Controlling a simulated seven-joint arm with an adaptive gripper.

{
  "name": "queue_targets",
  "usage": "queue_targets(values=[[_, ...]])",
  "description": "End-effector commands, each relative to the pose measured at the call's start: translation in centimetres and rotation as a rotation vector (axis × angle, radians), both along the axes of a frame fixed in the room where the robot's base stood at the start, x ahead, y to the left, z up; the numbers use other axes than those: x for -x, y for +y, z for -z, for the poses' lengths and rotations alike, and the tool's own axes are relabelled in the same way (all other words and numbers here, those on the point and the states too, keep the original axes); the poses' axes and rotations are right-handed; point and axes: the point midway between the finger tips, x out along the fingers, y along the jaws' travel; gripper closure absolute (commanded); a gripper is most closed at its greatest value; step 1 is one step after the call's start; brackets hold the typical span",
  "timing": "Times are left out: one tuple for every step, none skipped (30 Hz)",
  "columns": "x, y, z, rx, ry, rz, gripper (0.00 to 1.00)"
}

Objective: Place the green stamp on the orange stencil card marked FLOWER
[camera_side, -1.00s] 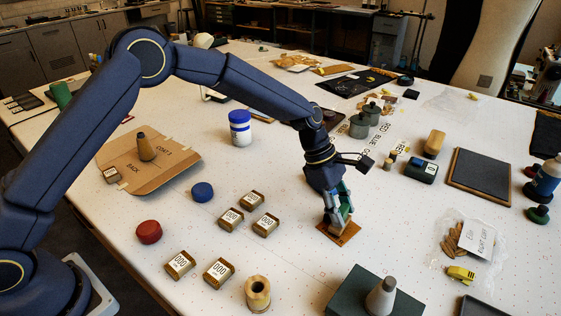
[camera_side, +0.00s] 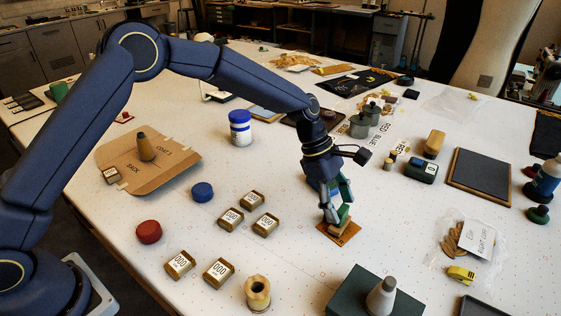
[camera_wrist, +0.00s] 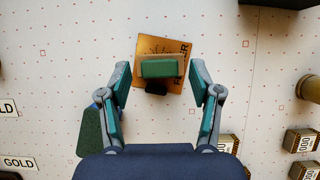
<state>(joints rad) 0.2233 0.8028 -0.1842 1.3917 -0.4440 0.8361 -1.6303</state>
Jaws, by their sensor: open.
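The orange stencil card (camera_side: 349,234) lies flat on the table below my gripper. In the wrist view the card (camera_wrist: 180,51) shows part of a dark line drawing and letters along its right edge, partly covered. The green stamp (camera_wrist: 162,68) rests on the card in the wrist view, over its lower middle part. In the side view the stamp (camera_side: 344,213) shows a green top on a tan body, standing on the card. My gripper (camera_side: 337,213) is open, and in the wrist view its two fingers (camera_wrist: 162,82) stand apart on either side of the stamp, not touching it.
A dark green block with a grey cone (camera_side: 382,297) stands at the front. Another green item (camera_wrist: 91,130) lies by the left finger. A yellow clip (camera_side: 461,274) lies at right.

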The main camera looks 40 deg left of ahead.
Motion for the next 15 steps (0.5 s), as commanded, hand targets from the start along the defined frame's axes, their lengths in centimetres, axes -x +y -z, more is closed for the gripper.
queue_targets(values=[[-0.1,0.5,-1.0,0.001,-0.005,-0.003,0.36],[-0.1,0.9,-1.6,0.001,-0.004,-0.002,0.36],[-0.1,1.3,-2.5,0.001,-0.005,-0.003,0.36],[-0.1,1.7,-3.1,0.001,-0.004,-0.002,0.36],[-0.1,2.0,-3.8,0.0,-0.006,-0.003,0.36],[-0.1,2.4,-4.6,0.0,-0.004,-0.002,0.36],[-0.1,2.7,-5.2,0.0,-0.005,-0.003,0.36],[-0.1,3.0,-5.7,0.0,-0.004,-0.002,0.36],[-0.1,3.4,-6.4,0.001,-0.005,-0.003,0.36],[-0.1,3.7,-6.9,0.001,-0.004,-0.002,0.36],[-0.1,3.9,-7.3,0.001,-0.004,-0.002,0.36],[-0.1,4.1,-7.8,0.001,-0.003,-0.001,0.36],[-0.1,4.3,-8.1,0.0,-0.003,-0.001,0.36],[0.0,4.5,-8.4,0.0,-0.003,-0.001,0.36],[0.0,4.6,-8.7,0.0,-0.002,-0.001,0.36]])
